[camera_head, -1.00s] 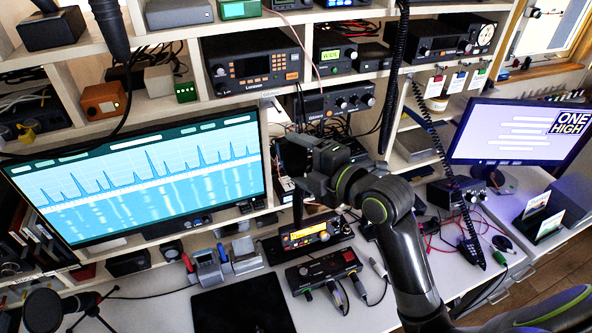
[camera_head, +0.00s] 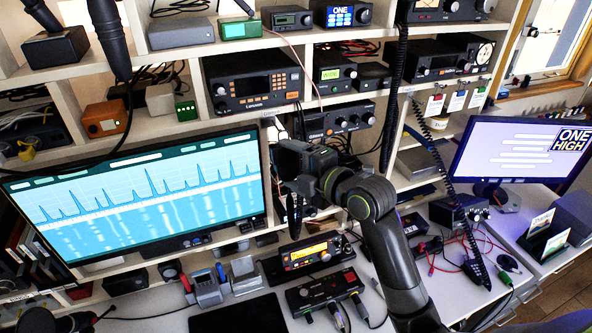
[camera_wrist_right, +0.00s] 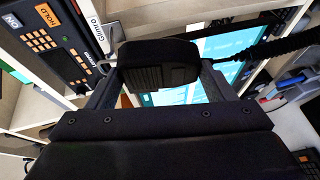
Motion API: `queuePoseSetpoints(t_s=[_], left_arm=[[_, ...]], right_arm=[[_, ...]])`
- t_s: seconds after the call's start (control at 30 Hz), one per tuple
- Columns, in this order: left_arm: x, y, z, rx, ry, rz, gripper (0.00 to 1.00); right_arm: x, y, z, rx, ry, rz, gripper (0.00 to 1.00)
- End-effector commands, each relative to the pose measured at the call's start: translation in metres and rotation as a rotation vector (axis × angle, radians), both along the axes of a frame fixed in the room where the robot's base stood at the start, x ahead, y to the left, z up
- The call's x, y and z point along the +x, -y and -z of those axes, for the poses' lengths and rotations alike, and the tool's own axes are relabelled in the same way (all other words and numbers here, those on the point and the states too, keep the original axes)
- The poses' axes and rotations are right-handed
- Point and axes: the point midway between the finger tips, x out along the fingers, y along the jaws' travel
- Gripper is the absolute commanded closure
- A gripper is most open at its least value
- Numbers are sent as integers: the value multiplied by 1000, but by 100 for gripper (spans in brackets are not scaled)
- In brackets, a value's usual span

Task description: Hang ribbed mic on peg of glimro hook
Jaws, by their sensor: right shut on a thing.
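The ribbed mic (camera_wrist_right: 158,65) is a black block with ribs on its near face. In the right wrist view it sits between the two fingers of my right gripper (camera_wrist_right: 160,88), which is shut on it. In the head view my right gripper (camera_head: 303,182) is in front of the shelf opening, right of the large screen; the mic is mostly dark against dark there. The Glimro hook (camera_wrist_right: 84,28) shows as a pale labelled plate on the shelf edge, just up and left of the mic; its peg is not clear. My left gripper is not in view.
A black coiled cord (camera_wrist_right: 285,46) runs right from near the mic. The large screen (camera_head: 140,195) is left of the gripper. Radios, including one with an orange display (camera_head: 310,252), stand below on the desk. Another coiled cord (camera_head: 395,95) hangs to the right.

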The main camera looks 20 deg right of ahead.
Motion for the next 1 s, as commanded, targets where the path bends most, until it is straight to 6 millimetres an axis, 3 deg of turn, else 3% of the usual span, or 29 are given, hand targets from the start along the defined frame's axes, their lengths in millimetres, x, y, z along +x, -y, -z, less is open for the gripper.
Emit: queuePoseSetpoints(t_s=[0.5, 1.0], left_arm=[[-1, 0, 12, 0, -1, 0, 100], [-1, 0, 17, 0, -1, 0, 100]], right_arm=[[29, -1, 7, -1, 3, 0, 50], [34, -1, 8, 0, 2, 0, 50]])
